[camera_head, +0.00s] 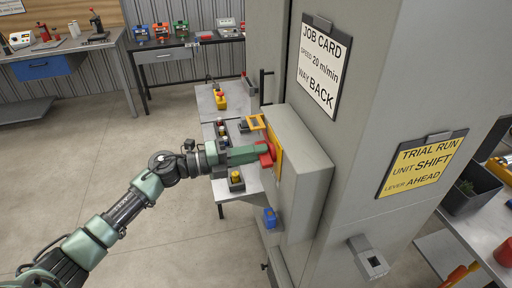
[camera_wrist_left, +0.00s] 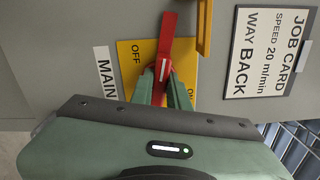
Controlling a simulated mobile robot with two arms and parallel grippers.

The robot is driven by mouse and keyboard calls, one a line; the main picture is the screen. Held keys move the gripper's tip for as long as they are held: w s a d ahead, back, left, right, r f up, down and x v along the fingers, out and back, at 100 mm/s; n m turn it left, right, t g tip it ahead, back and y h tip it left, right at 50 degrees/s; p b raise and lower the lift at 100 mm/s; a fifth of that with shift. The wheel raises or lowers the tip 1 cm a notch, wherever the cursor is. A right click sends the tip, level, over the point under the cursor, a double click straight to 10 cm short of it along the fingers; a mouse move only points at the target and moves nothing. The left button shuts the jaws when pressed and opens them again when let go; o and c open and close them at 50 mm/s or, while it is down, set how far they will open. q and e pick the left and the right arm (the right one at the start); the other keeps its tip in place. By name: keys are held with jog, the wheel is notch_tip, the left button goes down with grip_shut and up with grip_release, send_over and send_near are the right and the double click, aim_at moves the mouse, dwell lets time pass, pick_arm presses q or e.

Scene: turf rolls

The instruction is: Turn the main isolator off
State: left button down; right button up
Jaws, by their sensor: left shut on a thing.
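The main isolator is a red handle (camera_head: 267,156) on a yellow plate (camera_head: 275,139) at the side of a grey box (camera_head: 306,158). In the left wrist view the red handle (camera_wrist_left: 169,38) stretches upward from the middle of the yellow plate (camera_wrist_left: 128,68). OFF is printed on the plate's left and ON at its lower right. A white label reading MAIN (camera_wrist_left: 106,72) is left of the plate. My left gripper (camera_wrist_left: 167,88) is shut on the red handle near its lower end; its fingers hide part of the plate. My right gripper is not in view.
A job card (camera_head: 324,63) and a yellow trial-run card (camera_head: 421,162) hang on the grey column. A bench with push buttons (camera_head: 237,180) stands behind my left arm. A blue device (camera_head: 270,218) is below the box. The floor at left is clear.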

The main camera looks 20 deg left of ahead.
pick_arm(q)
jog(key=shift+w+a+n+p, duration=0.1)
jog(key=shift+n+p, duration=0.5)
jog(key=shift+n, duration=0.6)
jog(key=c, duration=1.4)
grip_release()
jog(key=shift+o, duration=0.2)
jog(key=shift+f, duration=0.1)
